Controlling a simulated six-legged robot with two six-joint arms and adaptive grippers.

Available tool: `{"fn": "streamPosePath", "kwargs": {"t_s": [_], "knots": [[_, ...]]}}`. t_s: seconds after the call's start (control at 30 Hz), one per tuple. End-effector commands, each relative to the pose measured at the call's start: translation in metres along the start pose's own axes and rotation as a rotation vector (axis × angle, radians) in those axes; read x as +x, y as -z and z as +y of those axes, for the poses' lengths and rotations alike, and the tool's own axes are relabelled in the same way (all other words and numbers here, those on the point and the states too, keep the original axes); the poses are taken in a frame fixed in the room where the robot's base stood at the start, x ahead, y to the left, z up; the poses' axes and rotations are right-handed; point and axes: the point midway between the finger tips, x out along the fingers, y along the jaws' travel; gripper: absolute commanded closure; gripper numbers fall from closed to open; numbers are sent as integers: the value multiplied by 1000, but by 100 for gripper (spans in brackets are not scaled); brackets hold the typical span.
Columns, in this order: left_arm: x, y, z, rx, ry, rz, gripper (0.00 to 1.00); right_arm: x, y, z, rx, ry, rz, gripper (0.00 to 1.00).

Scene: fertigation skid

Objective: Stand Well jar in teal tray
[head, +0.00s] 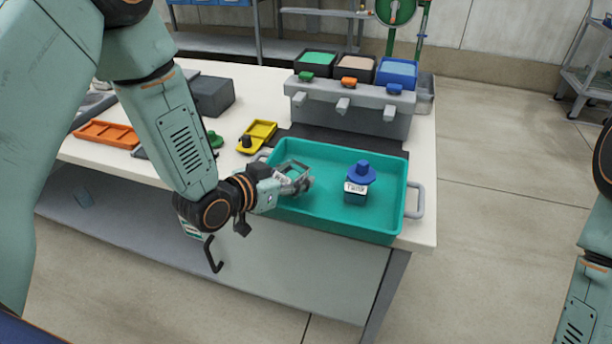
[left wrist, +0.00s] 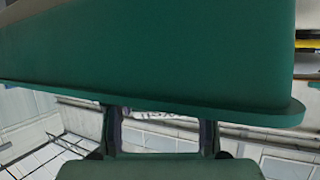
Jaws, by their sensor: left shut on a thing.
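The teal tray (head: 388,222) stands at the near right end of the bench. Its outer wall and rim fill the top of the left wrist view (left wrist: 180,60). My left gripper (head: 300,184) reaches over the tray's near left rim. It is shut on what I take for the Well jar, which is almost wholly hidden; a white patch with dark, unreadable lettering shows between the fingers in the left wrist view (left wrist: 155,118). A blue jar (head: 361,180) with a white label stands upright in the tray, right of my gripper and apart from it. My right gripper is out of view.
A grey rack (head: 350,115) with coloured bins stands behind the tray. A yellow tray (head: 262,134) and an orange tray (head: 108,134) lie left on the bench (head: 250,90). A tray handle (head: 415,202) sticks out at the right. The tray floor between gripper and blue jar is clear.

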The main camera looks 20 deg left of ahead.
Motion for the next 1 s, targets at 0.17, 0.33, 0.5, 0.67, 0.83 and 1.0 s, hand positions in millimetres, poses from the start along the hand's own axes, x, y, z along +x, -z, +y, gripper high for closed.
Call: {"fn": "streamPosePath", "kwargs": {"t_s": [0.17,0.33,0.5,0.67,0.83,1.0], "knots": [[21,8,2,7,-2,3,88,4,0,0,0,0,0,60],[41,8,1,0,-1,-1,88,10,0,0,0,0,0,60],[42,4,1,0,0,1,88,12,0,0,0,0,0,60],[42,4,1,0,0,1,88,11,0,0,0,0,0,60],[44,0,1,0,0,0,88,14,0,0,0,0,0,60],[43,0,1,0,0,-1,40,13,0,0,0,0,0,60]]}}
